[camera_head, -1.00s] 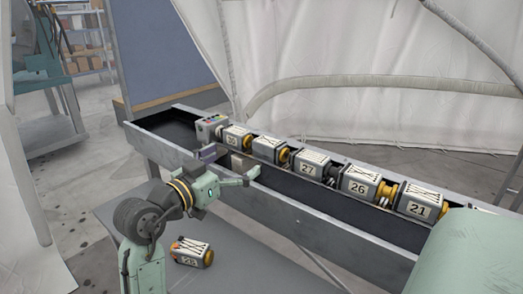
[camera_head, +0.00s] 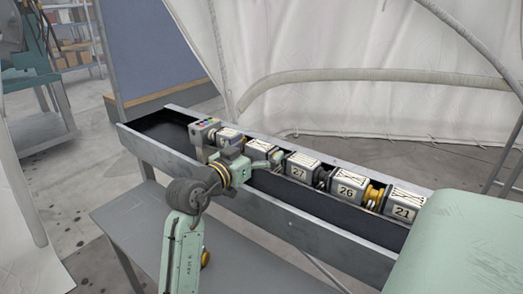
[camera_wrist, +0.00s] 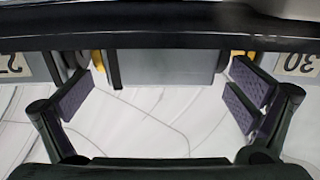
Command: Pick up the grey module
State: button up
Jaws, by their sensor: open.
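My gripper (camera_head: 254,158) is open at the row of grey numbered modules in the long metal trough. It is beside a grey module (camera_head: 262,146) with a black-and-white top, standing between the module at the left end and module 27; its number is hidden. In the wrist view a plain grey face (camera_wrist: 168,72) shows between my spread fingers (camera_wrist: 160,95), with a gap on both sides. I cannot tell for sure which body this face belongs to. No finger visibly touches it.
Module 27 (camera_head: 301,168), module 26 (camera_head: 350,188) and module 21 (camera_head: 404,203) line the trough (camera_head: 290,232) to the right. Module 30 shows in the wrist view (camera_wrist: 297,62). A green rounded surface (camera_head: 465,240) fills the lower right.

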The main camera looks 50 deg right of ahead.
jog(key=shift+f, duration=0.1)
jog(key=shift+c, duration=0.4)
jog(key=c, duration=1.3)
